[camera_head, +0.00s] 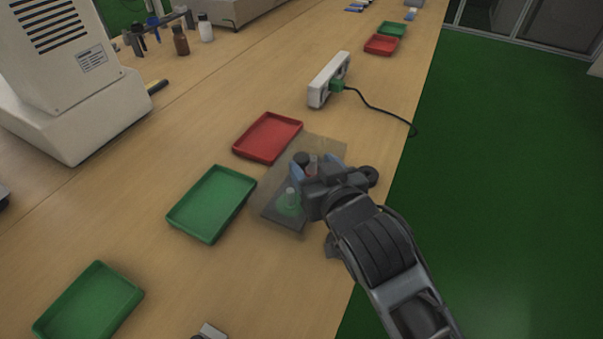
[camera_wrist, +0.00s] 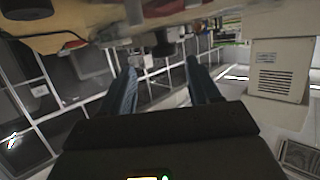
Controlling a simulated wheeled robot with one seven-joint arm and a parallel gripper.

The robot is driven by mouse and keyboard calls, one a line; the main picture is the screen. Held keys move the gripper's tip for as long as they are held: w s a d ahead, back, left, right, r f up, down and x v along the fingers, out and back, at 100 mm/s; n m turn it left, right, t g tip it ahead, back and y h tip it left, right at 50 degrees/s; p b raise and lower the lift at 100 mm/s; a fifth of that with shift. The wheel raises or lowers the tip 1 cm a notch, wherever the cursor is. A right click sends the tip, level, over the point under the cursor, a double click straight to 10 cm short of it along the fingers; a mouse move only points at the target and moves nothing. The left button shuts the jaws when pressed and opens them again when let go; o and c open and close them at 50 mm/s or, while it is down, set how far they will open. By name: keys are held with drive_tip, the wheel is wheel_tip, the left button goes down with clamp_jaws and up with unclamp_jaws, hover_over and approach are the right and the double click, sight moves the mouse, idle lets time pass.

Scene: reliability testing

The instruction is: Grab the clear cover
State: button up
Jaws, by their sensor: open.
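The clear cover (camera_head: 270,205) appears as a greyish see-through shape on the table, over or around a flask with green liquid (camera_head: 288,203). A second flask with pinkish contents (camera_head: 312,168) is partly hidden by my gripper. A black round knob (camera_head: 302,158) shows beside the blue fingers; it seems to belong to the cover, but I cannot be sure. My gripper (camera_head: 317,163) is open above this spot. In the wrist view, which looks inverted, the two blue fingers (camera_wrist: 160,70) are apart, with a dark knob (camera_wrist: 163,46) just beyond and between their tips. I see no contact.
A red tray (camera_head: 268,137) and a green tray (camera_head: 211,204) lie left of the cover. Another green tray (camera_head: 90,303) is nearer. A white power strip (camera_head: 328,80) with a black cable stands farther back. The table edge drops off to the right.

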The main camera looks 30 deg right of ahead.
sight(303, 161)
drive_tip(key=x, duration=0.6)
drive_tip(key=shift+s+a+f, duration=0.1)
drive_tip(key=shift+a+f, duration=0.1)
drive_tip(key=shift+a, duration=0.15)
clamp_jaws()
